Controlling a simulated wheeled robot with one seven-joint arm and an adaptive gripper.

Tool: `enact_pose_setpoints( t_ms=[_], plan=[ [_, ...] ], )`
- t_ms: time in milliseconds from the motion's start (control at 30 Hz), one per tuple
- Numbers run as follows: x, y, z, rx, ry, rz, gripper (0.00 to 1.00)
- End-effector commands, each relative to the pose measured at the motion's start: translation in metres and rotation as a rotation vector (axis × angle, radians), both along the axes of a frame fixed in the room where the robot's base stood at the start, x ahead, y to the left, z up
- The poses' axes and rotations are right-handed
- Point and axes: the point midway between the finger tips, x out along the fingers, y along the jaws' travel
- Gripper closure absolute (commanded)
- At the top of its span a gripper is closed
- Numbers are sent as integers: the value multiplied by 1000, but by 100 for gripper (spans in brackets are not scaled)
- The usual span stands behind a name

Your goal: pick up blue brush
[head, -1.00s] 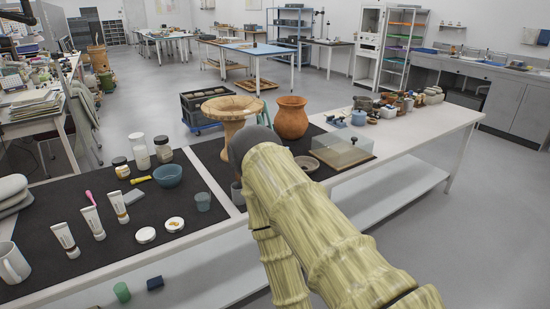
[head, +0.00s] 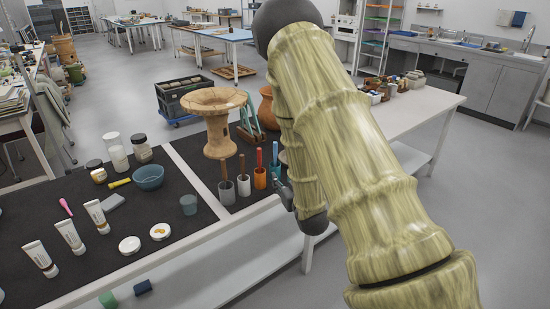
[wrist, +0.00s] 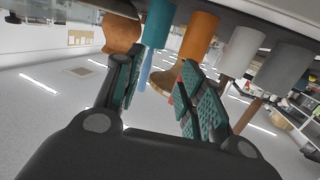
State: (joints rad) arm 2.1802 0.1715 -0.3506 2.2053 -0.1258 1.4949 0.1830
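The blue brush (head: 275,153) stands handle up in a teal cup (head: 275,173), at the right end of a row of cups on the dark mat. The wrist view is upside down; there the blue handle (wrist: 146,66) hangs below the teal cup (wrist: 157,22). My gripper (head: 283,190) is partly hidden by my arm in the head view, close to the right of the teal cup. In the wrist view my gripper (wrist: 162,75) is open, its fingers apart with teal pads. The blue handle shows in the gap between them, apparently beyond the fingertips, and not gripped.
An orange cup (head: 260,178) with a red handle stands beside the teal cup, then a white cup (head: 243,186) and a grey cup (head: 227,192) with brown handles. A wide pedestal vessel (head: 217,125) and an orange pot (head: 267,108) stand behind. Tubes and jars lie left.

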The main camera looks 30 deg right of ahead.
Motion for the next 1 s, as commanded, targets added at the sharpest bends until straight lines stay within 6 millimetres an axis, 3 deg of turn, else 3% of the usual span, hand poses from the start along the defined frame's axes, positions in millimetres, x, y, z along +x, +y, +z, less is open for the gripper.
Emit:
enact_pose_setpoints(
  t_ms=[100,200,500,767,1000],
  plan=[
    [9,-15,34,-16,-89,-1,61],
    [16,-20,45,-23,-118,0,61],
    [54,-29,46,-25,-121,1,61],
    [70,-32,46,-24,-120,0,61],
    [98,-38,45,-24,-120,1,61]
  ],
)
